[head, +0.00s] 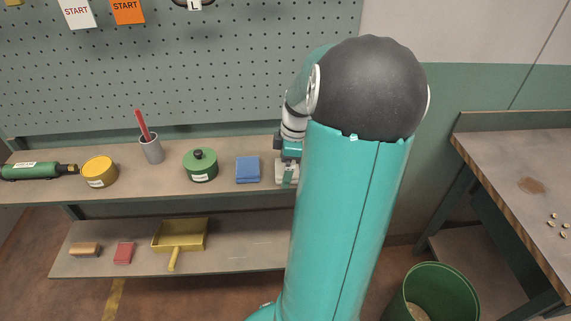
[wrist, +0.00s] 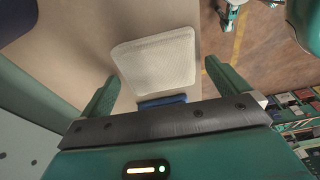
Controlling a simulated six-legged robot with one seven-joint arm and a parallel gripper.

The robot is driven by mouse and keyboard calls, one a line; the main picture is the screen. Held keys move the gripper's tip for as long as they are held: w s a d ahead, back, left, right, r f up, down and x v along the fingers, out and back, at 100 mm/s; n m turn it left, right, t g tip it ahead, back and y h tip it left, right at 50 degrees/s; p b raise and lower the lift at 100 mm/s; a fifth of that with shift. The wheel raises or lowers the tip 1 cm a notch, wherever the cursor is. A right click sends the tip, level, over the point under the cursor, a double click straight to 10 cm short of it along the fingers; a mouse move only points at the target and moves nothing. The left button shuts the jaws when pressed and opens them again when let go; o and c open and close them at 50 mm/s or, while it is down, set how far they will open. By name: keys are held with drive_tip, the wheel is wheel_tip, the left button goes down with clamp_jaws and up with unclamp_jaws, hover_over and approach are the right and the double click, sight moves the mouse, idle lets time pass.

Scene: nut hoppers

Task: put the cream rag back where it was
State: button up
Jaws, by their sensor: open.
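A cream rag (wrist: 155,60), a pale folded square, lies flat on the upper shelf in the wrist view. My gripper (wrist: 162,72) is open above it, one finger on each side, with nothing clearly held. In the head view my gripper (head: 288,172) is at the upper shelf, just right of a blue folded rag (head: 247,170). The cream rag is mostly hidden there by my gripper and arm. The blue rag's edge (wrist: 162,99) also shows close beside the cream rag in the wrist view. I cannot tell whether my fingers touch the cream rag.
The lower shelf holds a yellow dustpan (head: 181,234), a red block (head: 124,253) and a brush (head: 85,250). A green bin (head: 440,280) stands right.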

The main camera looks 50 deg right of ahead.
wheel_tip(320, 180, up, 12)
drive_tip(key=s+d, duration=0.1)
drive_tip(key=s, duration=0.1)
drive_tip(key=w+a+r+m+h, duration=0.1)
drive_tip(key=w+a+r+m, duration=0.15)
drive_tip(key=a, duration=0.65)
drive_tip(key=w+a+r+m+h, duration=0.1)
drive_tip(key=w+a, duration=0.2)
drive_tip(key=a, duration=0.7)
drive_tip(key=s+a+m+t, duration=0.2)
drive_tip(key=s+a, duration=0.1)
drive_tip(key=a, duration=0.6)
drive_tip(key=s+a+m+t, duration=0.2)
drive_tip(key=s+a, duration=0.1)
drive_tip(key=a, duration=0.5)
drive_tip(key=shift+s+a+f+y, duration=0.25)
drive_tip(key=shift+a+f+y, duration=0.05)
drive_tip(key=shift+a, duration=0.05)
